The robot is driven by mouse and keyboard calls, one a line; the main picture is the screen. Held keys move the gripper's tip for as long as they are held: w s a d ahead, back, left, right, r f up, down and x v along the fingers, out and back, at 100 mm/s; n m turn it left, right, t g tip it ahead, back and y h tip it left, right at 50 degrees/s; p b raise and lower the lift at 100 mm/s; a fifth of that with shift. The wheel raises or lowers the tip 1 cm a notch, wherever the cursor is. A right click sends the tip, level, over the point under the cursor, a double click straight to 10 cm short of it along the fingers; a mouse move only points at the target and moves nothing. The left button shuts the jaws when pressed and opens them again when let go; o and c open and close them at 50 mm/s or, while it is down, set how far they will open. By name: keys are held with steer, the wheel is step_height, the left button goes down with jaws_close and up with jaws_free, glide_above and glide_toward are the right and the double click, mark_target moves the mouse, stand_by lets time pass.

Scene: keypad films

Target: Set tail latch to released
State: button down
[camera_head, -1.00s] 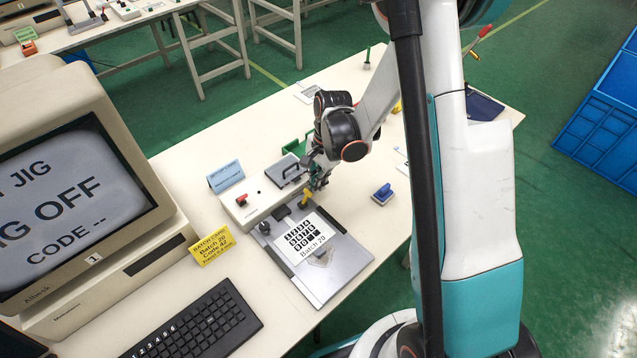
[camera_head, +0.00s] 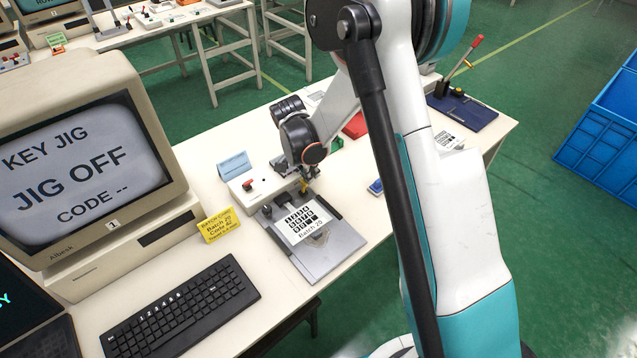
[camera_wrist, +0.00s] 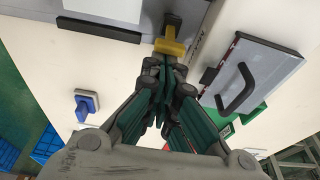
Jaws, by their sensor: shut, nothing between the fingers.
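The grey metal jig plate (camera_head: 338,262) lies on the white table. The printed keypad film (camera_head: 303,222), marked "Batch 20", lies on it. A yellow lever (camera_head: 304,187) on a dark mount stands at the plate's far edge; I take it for the tail latch, but no label is legible. In the wrist view the yellow lever (camera_wrist: 170,46) sits just beyond my fingertips. My gripper (camera_wrist: 164,66) is shut and empty, its tips at or very near the lever; I cannot tell whether they touch. In the head view my gripper (camera_head: 308,176) partly hides that area.
A white control box (camera_head: 245,196) with a red switch adjoins the jig. The monitor (camera_head: 80,165) reads "JIG OFF". A yellow batch card (camera_head: 217,226) and keyboard (camera_head: 180,307) stand nearby. A blue-handled stamp (camera_wrist: 87,103) and a grey lid with a black handle (camera_wrist: 243,90) flank my gripper.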

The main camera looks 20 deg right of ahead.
steer(key=shift+s+a+r, duration=0.15)
steer(key=shift+s+a, duration=0.05)
steer(key=shift+a, duration=0.3)
steer(key=shift+s+a+r, duration=0.1)
steer(key=shift+s+a, duration=0.05)
steer(key=shift+a, duration=0.35)
steer(key=shift+v, duration=0.8)
steer(key=shift+w+d, duration=0.1)
steer(key=shift+d, duration=0.15)
